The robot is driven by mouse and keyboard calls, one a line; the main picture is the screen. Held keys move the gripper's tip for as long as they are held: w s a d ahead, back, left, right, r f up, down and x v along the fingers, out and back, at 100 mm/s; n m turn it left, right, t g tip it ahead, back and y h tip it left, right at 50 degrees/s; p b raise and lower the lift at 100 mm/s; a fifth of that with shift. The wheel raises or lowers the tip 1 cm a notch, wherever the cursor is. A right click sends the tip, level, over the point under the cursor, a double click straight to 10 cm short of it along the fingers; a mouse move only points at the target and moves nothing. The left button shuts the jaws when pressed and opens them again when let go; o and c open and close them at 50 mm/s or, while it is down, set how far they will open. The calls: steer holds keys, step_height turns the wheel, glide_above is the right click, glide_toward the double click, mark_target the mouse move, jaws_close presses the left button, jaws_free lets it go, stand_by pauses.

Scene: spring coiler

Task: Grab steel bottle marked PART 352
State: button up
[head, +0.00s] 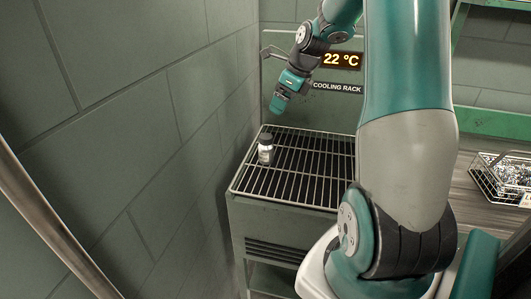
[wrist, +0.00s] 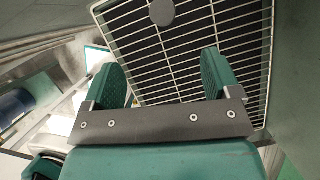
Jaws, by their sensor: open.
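In the wrist view a round grey top (wrist: 162,12), likely the bottle seen from above, shows at the top edge over the rack grid (wrist: 185,60). My gripper (head: 277,106) is above the back of the rack, higher than the bottle and apart from it. In the wrist view my gripper (wrist: 160,78) has its two green fingers wide apart with nothing between them.
The sign "COOLING RACK" (head: 338,88) and a "22 °C" display (head: 341,60) are on the panel behind. A wall (head: 130,130) stands close on the left. A wire basket (head: 502,177) of small parts sits at the right. Most of the visible rack is bare.

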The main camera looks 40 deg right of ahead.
mark_target(268, 136)
steer(key=shift+m, duration=0.3)
steer(key=x, duration=1.1)
steer(key=shift+d+f, duration=0.3)
steer(key=shift+f, duration=0.2)
steer(key=shift+p+x, duration=0.4)
steer(key=shift+x, duration=2.4)
steer(key=shift+s+a, duration=0.15)
steer(key=shift+s, duration=0.05)
steer(key=c, duration=1.1)
steer(key=shift+c, duration=0.2)
